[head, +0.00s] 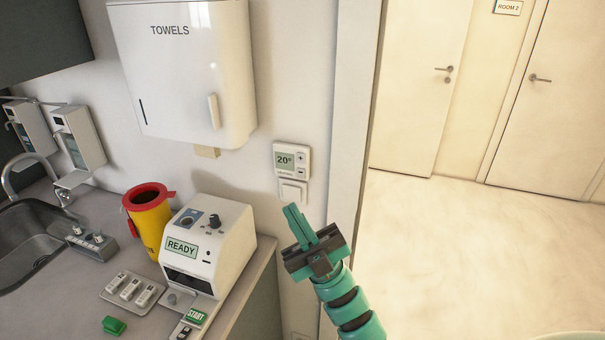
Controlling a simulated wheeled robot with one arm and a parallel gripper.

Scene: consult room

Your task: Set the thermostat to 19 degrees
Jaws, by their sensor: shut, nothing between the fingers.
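The thermostat (292,160) is a small white box on the wall, below and right of the towel dispenser. Its display (285,160) reads 20°. A plus button (301,157) and a minus button (301,170) sit one above the other to the right of the display. My gripper (292,212) is green, shut and empty. Its fingertips point up toward the wall and appear just below the thermostat and the white wall switch. I cannot tell how far they are from the wall.
A white wall switch (293,192) sits directly under the thermostat. A TOWELS dispenser (190,75) hangs above left. The counter (75,300) holds a white machine (225,240) reading READY, a yellow bin (150,225) and a sink (25,240). A doorway and clear floor (450,260) lie right.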

